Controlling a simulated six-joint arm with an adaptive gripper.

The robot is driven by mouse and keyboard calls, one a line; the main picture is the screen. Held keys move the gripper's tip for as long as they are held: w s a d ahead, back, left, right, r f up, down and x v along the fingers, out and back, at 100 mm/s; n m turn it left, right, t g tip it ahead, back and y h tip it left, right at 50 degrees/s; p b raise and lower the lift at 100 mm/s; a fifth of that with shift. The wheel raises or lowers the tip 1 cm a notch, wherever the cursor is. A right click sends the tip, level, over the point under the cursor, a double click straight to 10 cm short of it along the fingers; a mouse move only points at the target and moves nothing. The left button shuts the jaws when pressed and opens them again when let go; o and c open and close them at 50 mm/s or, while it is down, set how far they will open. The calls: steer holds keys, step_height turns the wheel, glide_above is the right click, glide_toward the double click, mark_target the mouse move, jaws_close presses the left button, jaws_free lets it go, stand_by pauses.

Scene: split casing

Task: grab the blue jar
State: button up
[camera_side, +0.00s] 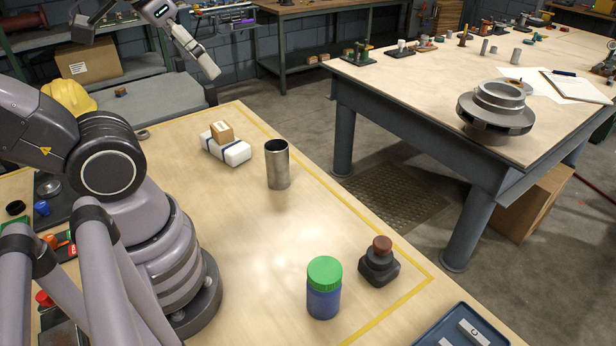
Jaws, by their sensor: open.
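The blue jar (323,298) stands upright on the light wooden table, at the lower middle of the side view. It has a green lid (325,272) and its near side is unobstructed. My arm's base and lower links fill the left side, well apart from the jar. Nothing touches the jar.
A dark block with a brown knob (379,262) stands close to the jar's right. A metal cylinder (278,165) and a white package with a small box on top (226,149) stand farther back. A blue tray (447,334) lies at the lower right. The table's middle is clear.

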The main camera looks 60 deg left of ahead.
steer(key=shift+o, duration=0.2)
stand_by(0.4)
steer(key=n+g+h, duration=1)
steer(key=n+h, duration=0.2)
steer(key=h, duration=0.2)
glide_toward(315, 260)
step_height(315, 260, up, 5)
steer(key=s+a, duration=0.2)
steer(key=a, duration=0.1)
step_height(315, 260, down, 8)
steer(key=n+t+h, duration=0.4)
steer(key=n, duration=0.2)
steer(key=d, duration=0.9)
steer(key=shift+d, duration=0.2)
steer(key=d, duration=0.4)
steer(key=shift+s+d+f, duration=0.1)
steer(key=shift+s+f, duration=0.1)
steer(key=shift+s, duration=0.2)
steer(key=shift+d, duration=0.55)
